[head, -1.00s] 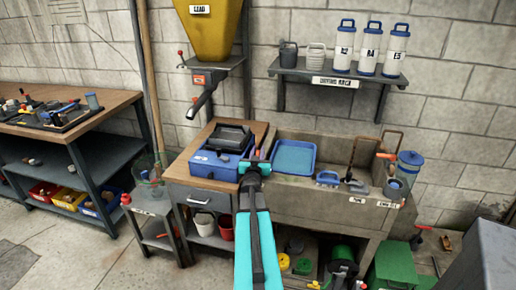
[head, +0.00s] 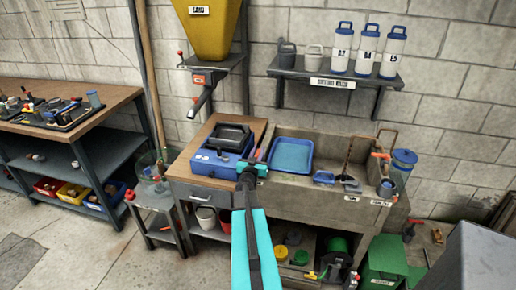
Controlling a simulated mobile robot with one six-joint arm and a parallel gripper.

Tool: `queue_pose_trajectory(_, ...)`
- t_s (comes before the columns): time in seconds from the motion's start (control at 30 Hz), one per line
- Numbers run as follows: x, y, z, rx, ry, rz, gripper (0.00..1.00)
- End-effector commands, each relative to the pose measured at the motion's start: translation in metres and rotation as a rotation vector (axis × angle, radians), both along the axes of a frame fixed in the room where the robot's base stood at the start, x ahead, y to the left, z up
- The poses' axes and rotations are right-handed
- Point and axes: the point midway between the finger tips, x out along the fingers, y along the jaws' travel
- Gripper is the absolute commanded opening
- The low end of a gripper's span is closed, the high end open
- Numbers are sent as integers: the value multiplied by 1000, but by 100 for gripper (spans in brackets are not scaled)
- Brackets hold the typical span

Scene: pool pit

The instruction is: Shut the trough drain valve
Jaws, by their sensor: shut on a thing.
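The concrete trough (head: 300,200) stands against the wall, right of the wooden bench top. A red-handled fitting (head: 411,226) shows low beyond the trough's right end; I cannot tell if it is the drain valve or how its handle is set. An orange-handled tap (head: 381,154) rises at the trough's back right. My gripper (head: 256,161) is over the trough's left end, beside the blue box, well left of both fittings. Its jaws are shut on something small. A red bit shows at the fingertips, but the held thing is too small to identify.
A blue box (head: 213,166) with a black top stands on the bench. A blue tray (head: 291,155) lies in the trough's left part. A blue-lidded jar (head: 402,165) stands at its right end. A green bin (head: 384,262) and a grey block (head: 475,255) stand lower right.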

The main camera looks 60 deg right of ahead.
Motion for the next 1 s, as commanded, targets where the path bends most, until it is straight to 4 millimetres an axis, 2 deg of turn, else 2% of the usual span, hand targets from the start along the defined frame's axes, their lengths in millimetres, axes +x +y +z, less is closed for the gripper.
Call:
queue_pose_trajectory(0.67,-2,3,-6,11,8,-42,0)
queue_pose_trajectory(0.7,-2,3,-6,11,8,-42,27)
queue_pose_trajectory(0.73,-2,3,-6,11,8,-43,32)
queue_pose_trajectory(0.77,-2,3,-6,10,8,-43,34)
queue_pose_trajectory(1.0,-3,1,-4,7,6,-46,34)
